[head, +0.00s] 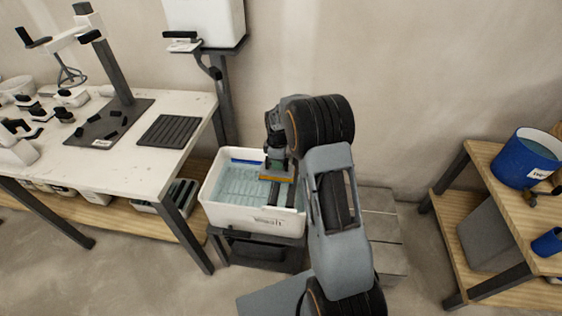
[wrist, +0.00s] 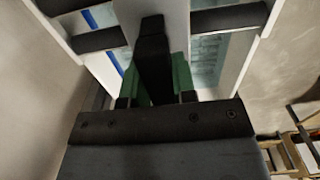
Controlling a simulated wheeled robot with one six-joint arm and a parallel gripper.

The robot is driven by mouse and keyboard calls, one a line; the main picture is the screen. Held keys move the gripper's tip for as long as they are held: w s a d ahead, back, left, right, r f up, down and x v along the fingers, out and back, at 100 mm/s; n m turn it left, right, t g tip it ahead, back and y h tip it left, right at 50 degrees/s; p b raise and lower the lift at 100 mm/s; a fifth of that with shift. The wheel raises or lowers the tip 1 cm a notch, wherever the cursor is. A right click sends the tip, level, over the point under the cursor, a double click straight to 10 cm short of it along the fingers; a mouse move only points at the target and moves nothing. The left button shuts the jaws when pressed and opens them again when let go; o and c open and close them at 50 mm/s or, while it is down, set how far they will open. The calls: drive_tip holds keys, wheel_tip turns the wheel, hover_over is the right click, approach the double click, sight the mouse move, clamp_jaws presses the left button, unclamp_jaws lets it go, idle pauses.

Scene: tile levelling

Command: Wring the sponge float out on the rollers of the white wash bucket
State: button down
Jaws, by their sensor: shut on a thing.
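The white wash bucket (head: 232,215) stands on a low dark stand in the head view, with bluish water inside. Dark rollers (head: 273,194) lie across its right part. In the wrist view a dark roller (wrist: 230,18) and the water also show. My gripper (head: 276,160) is over the right part of the bucket, shut on the sponge float (head: 274,178), whose yellow-orange edge shows low, close to the rollers. In the wrist view the dark handle of the float (wrist: 153,62) stands between green fingers. Whether the sponge touches the rollers is hidden.
A white worktable (head: 150,180) with tools and a dark ribbed mat (head: 170,131) stands left of the bucket. A wooden shelf (head: 480,165) at the right holds a blue bucket (head: 527,160). The floor between the bucket and this shelf holds a grey box-like block (head: 385,230).

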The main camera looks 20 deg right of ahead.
sight(288, 160)
drive_tip(key=shift+s+d, duration=0.45)
drive_tip(key=shift+d, duration=0.35)
drive_tip(key=shift+s+d, duration=0.4)
drive_tip(key=shift+d, duration=0.35)
drive_tip(key=shift+s+d+f, duration=0.1)
drive_tip(key=shift+s+d, duration=0.6)
drive_tip(key=shift+d, duration=0.35)
wheel_tip(288, 160, up, 7)
drive_tip(key=p, duration=0.5)
drive_tip(key=shift+w, duration=0.1)
